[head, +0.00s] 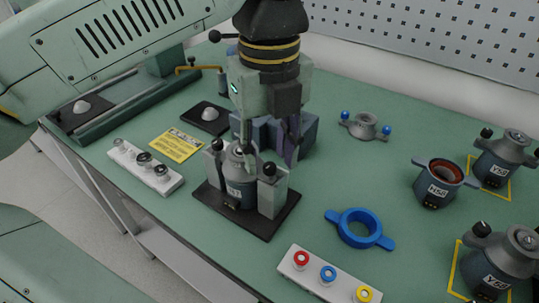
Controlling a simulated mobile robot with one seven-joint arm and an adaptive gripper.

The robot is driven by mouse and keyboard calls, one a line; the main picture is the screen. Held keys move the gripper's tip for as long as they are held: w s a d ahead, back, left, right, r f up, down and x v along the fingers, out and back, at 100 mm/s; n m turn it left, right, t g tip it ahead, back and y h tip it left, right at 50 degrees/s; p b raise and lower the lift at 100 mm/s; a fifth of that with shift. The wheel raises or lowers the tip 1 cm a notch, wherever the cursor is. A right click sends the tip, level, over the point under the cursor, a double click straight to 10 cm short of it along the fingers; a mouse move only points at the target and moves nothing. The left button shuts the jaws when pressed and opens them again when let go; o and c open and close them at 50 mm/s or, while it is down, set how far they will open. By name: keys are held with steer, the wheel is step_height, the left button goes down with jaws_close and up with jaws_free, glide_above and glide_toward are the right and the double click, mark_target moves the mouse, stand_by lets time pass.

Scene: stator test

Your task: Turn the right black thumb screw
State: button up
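A dark fixture (247,224) on the green table holds a grey stator housing (239,186) between two grey side blocks. The left black thumb screw (217,145) tops the left block. The right black thumb screw (269,169) tops the right block (271,196). The right thumb screw shows just below this gap. I cannot tell whether a finger touches it.
A blue-grey block (309,132) stands behind the gripper. A blue ring (359,228) and a white button box (318,279) lie to the right and front. Another white box (145,170) is at left. Several grey housings (438,184) stand at right.

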mark_target(269, 166)
step_height(269, 166, up, 6)
steer(key=shift+r, duration=0.25)
steer(key=shift+f, duration=0.15)
step_height(269, 166, down, 8)
steer(key=shift+r, duration=0.1)
steer(key=shift+r+m+p, duration=0.15)
steer(key=shift+m+p, duration=0.15)
steer(key=shift+p, duration=0.2)
steer(key=shift+m+p, duration=0.35)
steer(key=shift+m, duration=0.15)
steer(key=shift+s, duration=0.1)
